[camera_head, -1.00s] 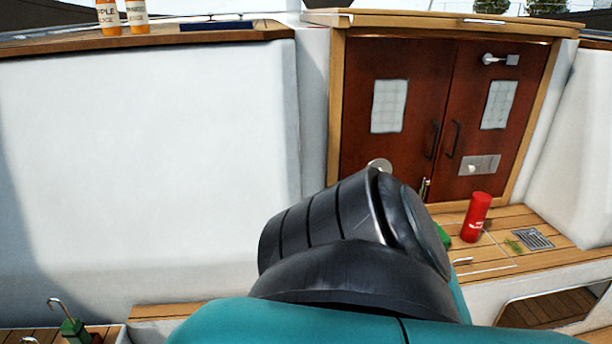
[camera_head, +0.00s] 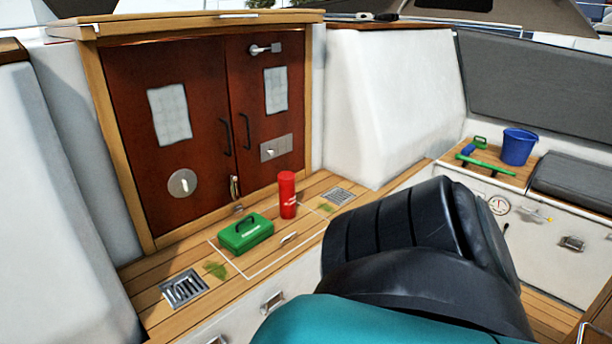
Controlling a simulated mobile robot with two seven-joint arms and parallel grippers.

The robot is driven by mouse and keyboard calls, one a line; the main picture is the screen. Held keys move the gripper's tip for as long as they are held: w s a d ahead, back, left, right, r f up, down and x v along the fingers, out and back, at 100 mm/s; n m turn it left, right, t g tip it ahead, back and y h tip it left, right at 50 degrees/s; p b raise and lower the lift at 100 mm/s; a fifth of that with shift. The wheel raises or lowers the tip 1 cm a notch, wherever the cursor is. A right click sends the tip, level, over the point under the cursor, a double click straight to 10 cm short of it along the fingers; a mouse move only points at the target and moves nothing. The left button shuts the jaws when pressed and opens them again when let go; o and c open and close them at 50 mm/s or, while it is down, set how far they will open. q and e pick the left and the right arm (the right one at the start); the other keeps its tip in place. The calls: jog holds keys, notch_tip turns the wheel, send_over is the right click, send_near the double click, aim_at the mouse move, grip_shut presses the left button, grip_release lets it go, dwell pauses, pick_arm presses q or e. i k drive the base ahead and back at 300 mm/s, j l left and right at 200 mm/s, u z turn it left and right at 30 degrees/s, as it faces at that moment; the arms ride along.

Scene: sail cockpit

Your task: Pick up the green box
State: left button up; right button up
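A dark and teal link of my arm fills the lower middle and right of the view, well to the right of the box. Neither of my grippers is in view, and nothing touches the box.
Drain grates (camera_head: 183,288) and (camera_head: 339,195) lie on the ledge on either side of the box. The brown doors (camera_head: 190,120) are closed behind it. A blue bucket (camera_head: 518,147) and green items stand on the right bench. A white wall (camera_head: 385,105) rises right of the doors.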

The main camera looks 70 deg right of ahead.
aim_at(238, 238)
jog(key=z, duration=1.8)
jog(key=i+l+u, duration=0.1)
jog(key=u, duration=1.05)
jog(key=i+l, duration=0.1)
jog(key=l, duration=0.85)
jog(key=i+l, duration=0.15)
jog(key=l, duration=0.75)
jog(key=i+l, duration=0.1)
jog(key=l, duration=0.85)
jog(key=i+l+u, duration=0.1)
jog(key=l, duration=0.8)
jog(key=i+l, duration=0.1)
jog(key=l, duration=0.85)
